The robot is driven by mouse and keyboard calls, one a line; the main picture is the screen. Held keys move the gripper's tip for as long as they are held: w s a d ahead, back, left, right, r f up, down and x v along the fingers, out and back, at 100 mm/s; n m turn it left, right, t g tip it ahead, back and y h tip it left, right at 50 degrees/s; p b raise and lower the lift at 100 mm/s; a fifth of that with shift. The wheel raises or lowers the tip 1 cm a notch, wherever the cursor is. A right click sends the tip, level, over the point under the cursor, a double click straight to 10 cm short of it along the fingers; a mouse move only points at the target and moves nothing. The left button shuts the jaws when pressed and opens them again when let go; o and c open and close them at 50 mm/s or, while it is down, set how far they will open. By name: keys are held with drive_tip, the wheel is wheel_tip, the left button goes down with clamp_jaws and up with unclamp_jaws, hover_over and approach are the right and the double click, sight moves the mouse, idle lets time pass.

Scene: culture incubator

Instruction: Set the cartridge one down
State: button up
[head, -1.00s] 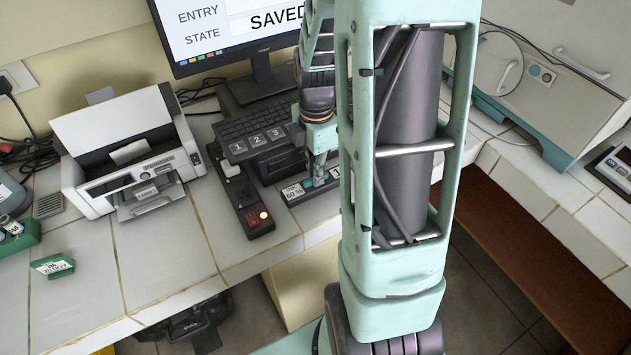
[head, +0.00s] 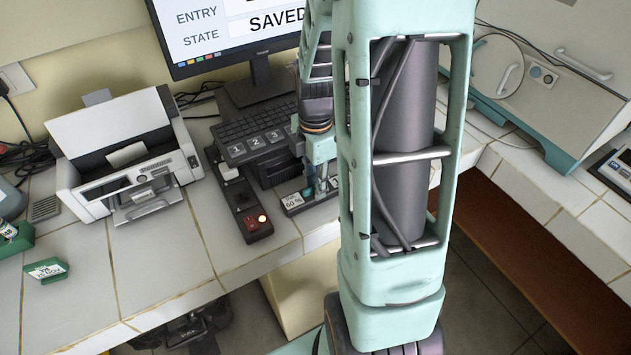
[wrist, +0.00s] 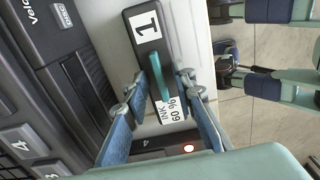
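Cartridge one (wrist: 137,55) is a dark block with a white "1" label, an "INK 60 %" label and a teal upright tab (wrist: 158,76). In the head view the cartridge (head: 293,201) lies on the tiled counter near its front edge, partly behind my gripper and arm. My gripper (wrist: 160,92) is above it, with one finger on each side of the teal tab. In the wrist view gaps show between the fingers and the tab, so the gripper looks open. In the head view the fingertips are small and partly hidden.
A dark keypad device (head: 245,148) stands just behind the cartridge, with a switch box (head: 243,203) with a lit lamp to its left. A white printer (head: 110,135) and a green block (head: 46,270) are further left. The monitor (head: 235,30) reads "SAVED". Open tile lies between printer and switch box.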

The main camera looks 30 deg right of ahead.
wheel_tip(320, 180, up, 12)
drive_tip(key=p, duration=0.1)
drive_tip(key=shift+r, duration=0.15)
idle(0.6)
